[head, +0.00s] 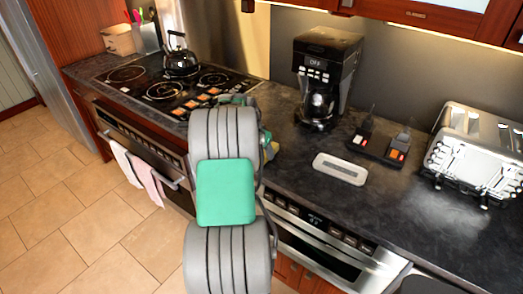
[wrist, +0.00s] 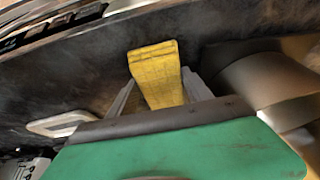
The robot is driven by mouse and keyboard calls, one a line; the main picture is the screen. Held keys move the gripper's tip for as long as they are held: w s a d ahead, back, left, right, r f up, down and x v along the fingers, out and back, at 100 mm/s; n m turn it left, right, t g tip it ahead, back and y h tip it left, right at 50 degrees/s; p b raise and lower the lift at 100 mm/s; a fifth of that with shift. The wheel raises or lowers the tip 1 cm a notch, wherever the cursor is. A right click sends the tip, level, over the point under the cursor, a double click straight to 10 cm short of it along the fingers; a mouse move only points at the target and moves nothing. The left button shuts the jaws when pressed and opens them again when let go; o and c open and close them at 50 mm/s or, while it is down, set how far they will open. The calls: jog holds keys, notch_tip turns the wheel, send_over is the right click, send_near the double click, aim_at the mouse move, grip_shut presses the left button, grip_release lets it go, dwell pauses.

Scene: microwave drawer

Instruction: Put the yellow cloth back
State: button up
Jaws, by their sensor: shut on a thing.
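The yellow cloth (wrist: 155,72) shows in the wrist view between the two grey fingers of my gripper (wrist: 160,92), which is shut on it. The cloth sticks out beyond the fingertips, over the dark counter. Whether it touches the counter is not clear. In the head view my arm hides most of the gripper, and only a small bit of the yellow cloth (head: 273,151) shows at the arm's right side, over the counter near the stove's right end.
The dark counter (head: 300,190) holds a coffee maker (head: 325,75), a white dish (head: 340,169), a black tray (head: 375,152) with small items, and a toaster (head: 478,155). A kettle (head: 180,62) stands on the cooktop (head: 130,75). A white towel (head: 126,163) and pink towel (head: 148,181) hang from the oven handle.

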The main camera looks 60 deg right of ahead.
jog(key=o, duration=1.3)
jog(key=shift+r+p, duration=0.2)
jog(key=shift+p, duration=0.1)
jog(key=s+b+v, duration=0.1)
jog(key=b+v, duration=0.1)
jog(key=v, duration=1)
jog(key=w+a+r+n+t, duration=0.1)
jog(key=w+a+n, duration=0.25)
jog(key=a, duration=0.55)
jog(key=w+a+r+n+t+y, duration=0.1)
jog(key=w+a+n, duration=0.3)
jog(key=a, duration=0.5)
jog(key=w+a+r+n+t, duration=0.1)
jog(key=w+a+n, duration=0.2)
jog(key=w+a, duration=0.5)
jog(key=s+a+f+n+y, duration=0.1)
jog(key=s+a+n, duration=0.2)
jog(key=a, duration=0.5)
jog(key=s+a+f+n+t+y, duration=0.1)
jog(key=s+a+f+n, duration=0.1)
jog(key=a, duration=0.6)
jog(key=s+a+f+n+y, duration=0.1)
jog(key=s+a+n, duration=0.3)
jog(key=a, duration=0.5)
jog(key=shift+s+f+n+t+y, duration=0.15)
jog(key=shift+f+n+t+y, duration=0.15)
jog(key=shift+f, duration=0.2)
